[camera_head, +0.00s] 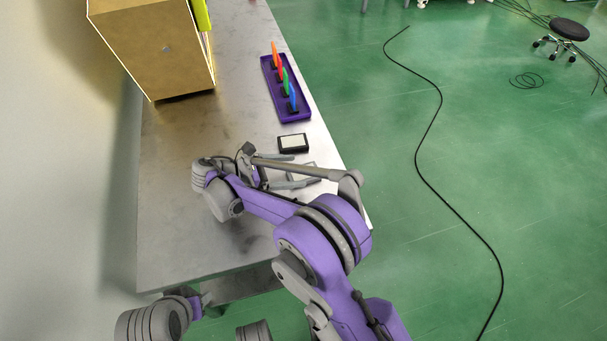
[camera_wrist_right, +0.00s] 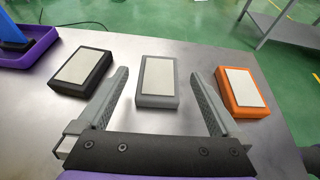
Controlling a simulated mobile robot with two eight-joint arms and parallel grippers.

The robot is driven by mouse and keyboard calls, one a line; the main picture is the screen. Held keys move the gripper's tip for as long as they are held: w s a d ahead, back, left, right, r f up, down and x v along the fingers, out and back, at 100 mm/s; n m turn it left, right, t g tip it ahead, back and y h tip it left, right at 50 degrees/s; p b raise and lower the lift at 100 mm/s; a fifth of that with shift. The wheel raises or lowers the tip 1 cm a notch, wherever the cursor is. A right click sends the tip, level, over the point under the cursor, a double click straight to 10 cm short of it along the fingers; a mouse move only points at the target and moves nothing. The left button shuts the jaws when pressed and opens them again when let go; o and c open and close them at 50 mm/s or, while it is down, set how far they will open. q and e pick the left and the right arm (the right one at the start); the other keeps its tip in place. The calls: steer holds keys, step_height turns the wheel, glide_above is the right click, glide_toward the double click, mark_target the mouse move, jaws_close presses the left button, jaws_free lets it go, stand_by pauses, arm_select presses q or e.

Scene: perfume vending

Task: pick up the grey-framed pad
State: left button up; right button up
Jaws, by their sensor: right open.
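The grey-framed pad (camera_wrist_right: 158,94) has a pale top and lies flat on the metal table. In the right wrist view it lies ahead of my right gripper (camera_wrist_right: 171,70), between the lines of its two fingers. The fingers are spread open with nothing held; whether they are level with the pad is hard to tell. In the head view my right arm reaches over the table and largely hides this pad. My left gripper is not in view.
A black-framed pad (camera_wrist_right: 82,70) lies left of the grey one and an orange-framed pad (camera_wrist_right: 241,92) right of it. A purple tray (camera_head: 269,84) with several colourful upright items and a brown box (camera_head: 150,55) stand farther back. Bare table lies left of my arm.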

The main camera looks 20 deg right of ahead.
mark_target(312, 170)
steer(key=b+x, duration=0.1)
steer(key=x, duration=0.5)
steer(key=shift+d+f+b, duration=0.1)
steer(key=shift+f+b, duration=0.05)
steer(key=shift+b, duration=0.15)
steer(key=shift+c, duration=0.3)
steer(key=c, duration=1.2)
